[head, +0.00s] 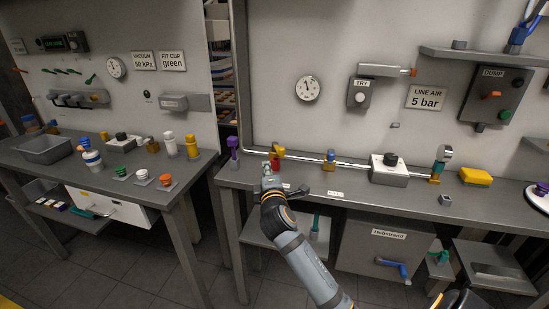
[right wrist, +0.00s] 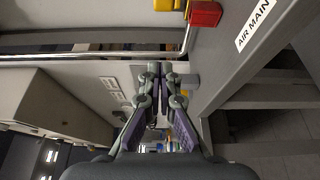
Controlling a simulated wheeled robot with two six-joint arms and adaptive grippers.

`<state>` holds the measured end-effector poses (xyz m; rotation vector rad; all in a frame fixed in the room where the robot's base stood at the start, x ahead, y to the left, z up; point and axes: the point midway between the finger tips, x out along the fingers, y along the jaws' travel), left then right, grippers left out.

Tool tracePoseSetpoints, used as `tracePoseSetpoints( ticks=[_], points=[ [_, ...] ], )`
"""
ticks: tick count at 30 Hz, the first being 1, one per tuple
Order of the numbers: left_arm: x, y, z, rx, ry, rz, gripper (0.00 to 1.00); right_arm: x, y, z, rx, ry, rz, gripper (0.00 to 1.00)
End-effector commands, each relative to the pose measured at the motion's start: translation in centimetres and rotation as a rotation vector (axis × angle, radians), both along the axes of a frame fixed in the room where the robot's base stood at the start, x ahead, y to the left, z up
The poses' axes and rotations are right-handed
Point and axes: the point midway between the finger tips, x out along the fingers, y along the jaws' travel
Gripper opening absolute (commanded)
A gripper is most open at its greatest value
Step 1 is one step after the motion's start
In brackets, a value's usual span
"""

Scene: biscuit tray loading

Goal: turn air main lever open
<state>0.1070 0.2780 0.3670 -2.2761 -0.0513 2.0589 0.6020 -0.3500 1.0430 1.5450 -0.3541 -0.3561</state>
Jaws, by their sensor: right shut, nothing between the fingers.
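The air main lever appears as a red handle (right wrist: 205,13) at the top of the right wrist view, beside a yellow part (right wrist: 165,4) on the pipe. In the head view the yellow part (head: 280,152) stands at the left end of the pipe, with a bit of the red handle (head: 275,162) below it, partly hidden by my gripper. The AIR MAIN label (right wrist: 254,23) is on the bench edge near it. My right gripper (head: 266,166) is shut and empty, close beside the lever; its fingers (right wrist: 153,70) show together in the wrist view, apart from the handle.
The silver pipe (head: 305,158) runs right along the bench to a grey box with a black knob (head: 388,168). A purple fitting (head: 234,148) stands left of my gripper. A LINE AIR 5 bar sign (head: 427,98) and a gauge (head: 308,88) are on the wall.

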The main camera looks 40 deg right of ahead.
Motion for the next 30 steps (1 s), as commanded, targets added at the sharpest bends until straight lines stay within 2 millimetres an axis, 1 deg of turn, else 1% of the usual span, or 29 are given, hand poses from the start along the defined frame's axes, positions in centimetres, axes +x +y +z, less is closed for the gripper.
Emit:
tracePoseSetpoints(
  ticks=[5, 8, 20, 21, 24, 30],
  points=[
    [0.0, 0.0, 0.1, 0.0, 0.0, 0.0, 0.49, 0.4, -0.2, 0.2, -0.01, -0.002, 0.001, 0.0],
    [0.0, 0.0, 0.3, 0.001, 0.0, 0.0, 0.49, 1.5, -0.7, 0.3, -0.01, -0.001, 0.0, 0.0],
    [0.0, 0.1, 1.3, 0.001, 0.0, 0.0, 0.49, 9.0, -4.4, 0.3, -0.006, -0.001, -0.001, 0.0],
    [0.0, 0.1, 1.6, 0.001, 0.0, 0.0, 0.49, 8.9, -4.9, 0.2, -0.009, 0.002, -0.001, 0.0],
    [-0.1, 0.1, 2.2, 0.001, 0.001, -0.001, 0.49, 7.5, -6.0, 0.2, -0.01, 0.003, 0.0, 0.0],
    [0.0, 0.1, 2.5, 0.002, 0.0, -0.001, 0.49, 6.4, -7.1, 0.1, -0.005, 0.001, 0.001, 0.0]
  ],
)
